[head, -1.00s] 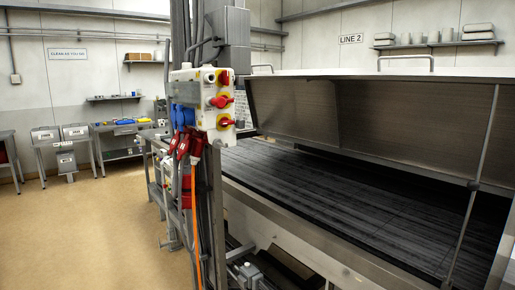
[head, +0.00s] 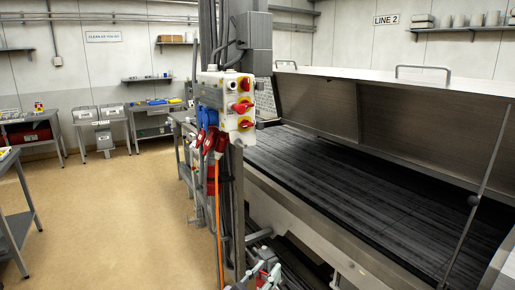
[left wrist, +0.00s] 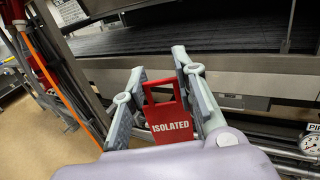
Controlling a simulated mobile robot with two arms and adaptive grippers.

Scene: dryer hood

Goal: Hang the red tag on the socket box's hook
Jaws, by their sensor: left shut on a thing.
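The red tag (left wrist: 168,122), lettered "ISOLATED" and with a cut-out near its top, is between the fingers of my left gripper (left wrist: 160,88) in the left wrist view. The gripper is shut on it. In the head view my left gripper (head: 264,274) shows small at the bottom edge, with a bit of red at it. It is well below the socket box (head: 238,82), a pale box with red switches on yellow plates, blue sockets and red plugs on a post. I cannot make out the box's hook. My right gripper is not in view.
The dryer's raised hood (head: 400,95) and dark slatted bed (head: 340,185) fill the right. An orange cable (head: 218,225) hangs below the box. Work tables (head: 155,108) stand at the back left. The tan floor (head: 120,210) is clear.

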